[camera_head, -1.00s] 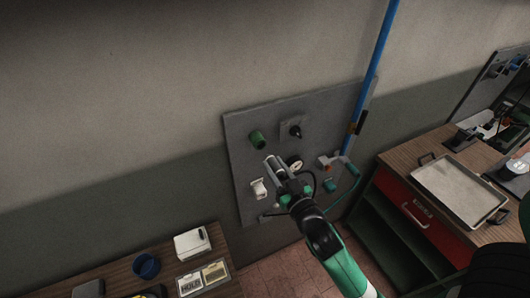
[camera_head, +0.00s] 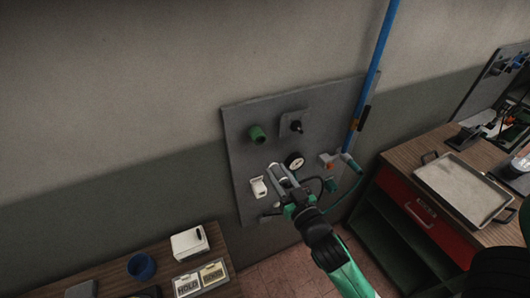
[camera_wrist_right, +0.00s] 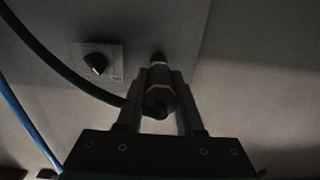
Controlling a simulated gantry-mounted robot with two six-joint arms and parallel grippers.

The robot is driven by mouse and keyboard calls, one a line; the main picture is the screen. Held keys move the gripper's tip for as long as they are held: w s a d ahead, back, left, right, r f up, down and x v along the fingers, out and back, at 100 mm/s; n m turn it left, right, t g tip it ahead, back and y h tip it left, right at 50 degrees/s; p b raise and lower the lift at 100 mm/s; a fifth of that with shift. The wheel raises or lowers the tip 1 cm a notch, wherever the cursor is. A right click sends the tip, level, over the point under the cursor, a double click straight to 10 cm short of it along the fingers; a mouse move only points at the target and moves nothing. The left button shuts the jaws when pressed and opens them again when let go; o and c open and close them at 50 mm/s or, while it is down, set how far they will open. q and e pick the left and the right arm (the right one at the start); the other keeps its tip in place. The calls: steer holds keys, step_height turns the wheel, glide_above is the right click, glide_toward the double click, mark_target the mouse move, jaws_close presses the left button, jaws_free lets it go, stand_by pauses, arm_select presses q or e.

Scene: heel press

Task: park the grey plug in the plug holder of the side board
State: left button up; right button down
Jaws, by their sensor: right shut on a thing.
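The grey side board (camera_head: 240,165) is fixed to the wall in the head view. In the right wrist view my right gripper (camera_wrist_right: 160,92) is shut on the grey plug (camera_wrist_right: 158,80), a ribbed metallic body held between both fingers. The plug's far end points toward the board; I cannot tell whether it touches anything. A black cable (camera_wrist_right: 62,75) curves in toward the gripper from the left. I cannot make out the plug holder. My left gripper is not in view.
The board carries a green cylinder (camera_head: 257,134), a black knob (camera_head: 297,126), a gauge (camera_head: 294,160) and a white switch (camera_head: 259,187). A blue pipe (camera_head: 371,75) runs down its right side. A bench with a tray (camera_head: 462,187) stands at the right.

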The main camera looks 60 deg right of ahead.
step_height(320, 180, down, 25)
steer(key=b, duration=2.2)
steer(key=shift+b, duration=0.4)
steer(key=shift+r, duration=0.15)
steer(key=shift+w+d, duration=0.1)
steer(key=shift+w, duration=0.05)
steer(key=shift+x, duration=2.35)
steer(key=shift+x, duration=1.4)
steer(key=shift+c, duration=2.3)
jaws_free()
